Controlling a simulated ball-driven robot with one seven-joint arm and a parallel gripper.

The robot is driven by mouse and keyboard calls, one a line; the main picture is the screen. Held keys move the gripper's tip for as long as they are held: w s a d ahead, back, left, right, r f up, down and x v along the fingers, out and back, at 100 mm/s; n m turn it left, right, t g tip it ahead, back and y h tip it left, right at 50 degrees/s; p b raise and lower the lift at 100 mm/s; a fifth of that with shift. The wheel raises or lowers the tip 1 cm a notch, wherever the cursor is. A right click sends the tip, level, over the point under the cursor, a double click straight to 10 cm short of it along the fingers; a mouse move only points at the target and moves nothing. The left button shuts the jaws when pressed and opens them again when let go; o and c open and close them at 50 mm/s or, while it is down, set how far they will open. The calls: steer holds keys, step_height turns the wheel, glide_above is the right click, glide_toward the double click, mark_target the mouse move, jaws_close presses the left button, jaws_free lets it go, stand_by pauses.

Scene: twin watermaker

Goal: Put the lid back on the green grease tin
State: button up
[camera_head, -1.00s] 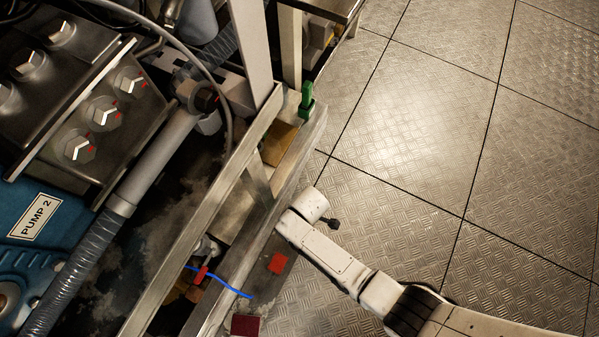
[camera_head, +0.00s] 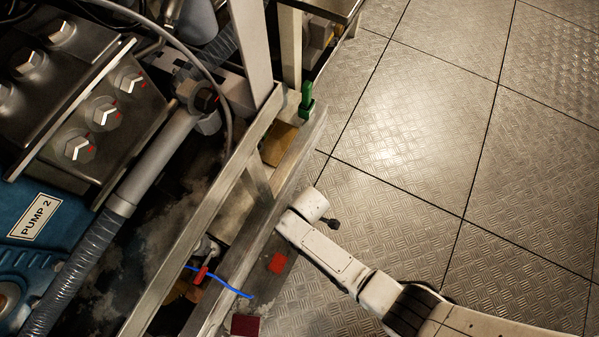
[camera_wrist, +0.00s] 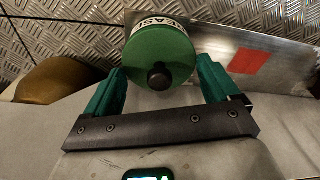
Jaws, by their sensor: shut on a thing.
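In the wrist view, a round green lid (camera_wrist: 150,50) with a black knob sits between the green fingers of my gripper (camera_wrist: 159,72). The gripper is shut on the lid. Just beyond the lid's far edge shows the white lettered label of the grease tin (camera_wrist: 172,21), partly cut off. The lid hides most of the tin, and I cannot tell whether it is seated or just above the rim. In the head view, my arm reaches the metal ledge from the lower right; its end hides my gripper, the lid and the tin.
A red square (camera_head: 278,263) marks the metal ledge (camera_head: 262,284) near my arm's end. A blue cord (camera_head: 232,290) and a dark red square (camera_head: 245,325) lie nearby. A frame rail (camera_head: 205,228) runs along the left. A green object (camera_head: 306,102) stands farther up. Open floor lies right.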

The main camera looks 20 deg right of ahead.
stand_by(0.3)
steer(key=o, duration=0.8)
steer(key=shift+c, duration=0.2)
steer(key=shift+r, duration=0.15)
steer(key=shift+r+p, duration=3.4)
steer(key=shift+p, duration=0.1)
steer(key=shift+c, duration=0.4)
jaws_close()
